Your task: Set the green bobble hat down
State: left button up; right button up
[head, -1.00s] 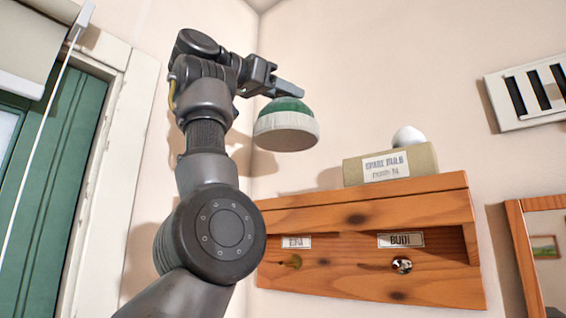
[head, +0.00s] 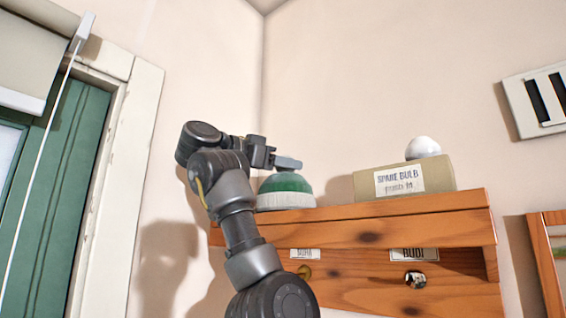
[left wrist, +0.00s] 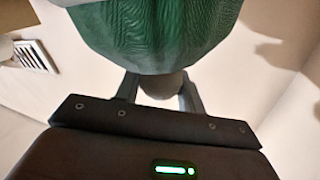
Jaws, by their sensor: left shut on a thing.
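The green bobble hat (head: 287,184), with a pale ribbed brim, is upright at the left end of the wooden shelf's top (head: 375,216). Its brim is at the level of the shelf top; I cannot tell whether it touches. My left gripper (head: 288,164) is above the hat. In the left wrist view, the green knit (left wrist: 155,35) fills the upper middle, and the grey bobble (left wrist: 163,86) sits between the fingers of my left gripper, which is shut on it. My right gripper is not in view.
A box labelled "SPARE BULB" (head: 400,180) with a white bulb (head: 423,147) stands on the shelf, right of the hat, with a gap between. Name labels and knobs (head: 415,279) are below. A green door (head: 50,200) is at left, a vent (head: 545,100) at right.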

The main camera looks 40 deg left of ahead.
pick_arm(q)
jog(key=shift+f, duration=0.3)
jog(key=shift+d, duration=0.1)
jog(key=shift+s, duration=0.1)
jog(key=shift+f+b, duration=0.2)
jog(key=shift+b, duration=0.1)
jog(key=o, duration=1.3)
jog(key=shift+r, duration=0.1)
